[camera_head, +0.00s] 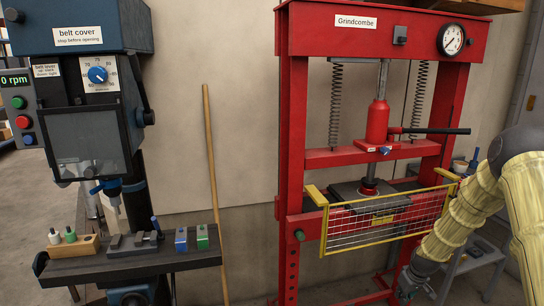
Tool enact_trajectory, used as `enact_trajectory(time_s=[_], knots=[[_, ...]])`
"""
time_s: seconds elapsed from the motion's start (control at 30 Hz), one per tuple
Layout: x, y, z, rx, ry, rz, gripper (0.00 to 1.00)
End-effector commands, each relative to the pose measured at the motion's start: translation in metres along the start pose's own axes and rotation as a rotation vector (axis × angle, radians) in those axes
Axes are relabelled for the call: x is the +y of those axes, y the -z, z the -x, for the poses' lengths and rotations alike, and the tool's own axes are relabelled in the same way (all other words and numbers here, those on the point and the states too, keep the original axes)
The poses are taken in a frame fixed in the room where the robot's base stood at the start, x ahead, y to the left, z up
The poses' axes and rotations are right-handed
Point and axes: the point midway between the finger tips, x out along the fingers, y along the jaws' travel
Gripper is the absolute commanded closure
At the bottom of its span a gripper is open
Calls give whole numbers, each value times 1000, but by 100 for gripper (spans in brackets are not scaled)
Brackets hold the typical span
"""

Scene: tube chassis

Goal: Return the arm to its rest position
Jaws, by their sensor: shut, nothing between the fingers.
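My arm, in a pale yellow ribbed sleeve (466,212), comes in from the right edge and bends at a grey joint. It slopes down and left in front of the right post of the red press. My gripper (408,292) is at the lower end of the arm, near the bottom edge, in front of the press's lower right side. It is shut and empty. Its fingertips are small and partly cut off by the frame, and I cannot tell whether it touches anything.
A red press (293,130) with a yellow-framed mesh guard (385,222) stands close beside the arm. A grey step stool (470,262) is behind the arm. A drill press (85,120) stands left, and a wooden pole (213,180) leans on the wall.

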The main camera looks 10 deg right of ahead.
Motion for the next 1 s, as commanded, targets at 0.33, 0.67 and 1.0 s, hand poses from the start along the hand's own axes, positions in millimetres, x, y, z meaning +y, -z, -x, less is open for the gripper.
enact_trajectory(time_s=[0.33,0.67,1.0], knots=[[-152,-124,-65,-78,1,-35,100],[-268,-274,-70,-154,2,-78,100],[-342,-409,-25,-223,1,-113,100]])
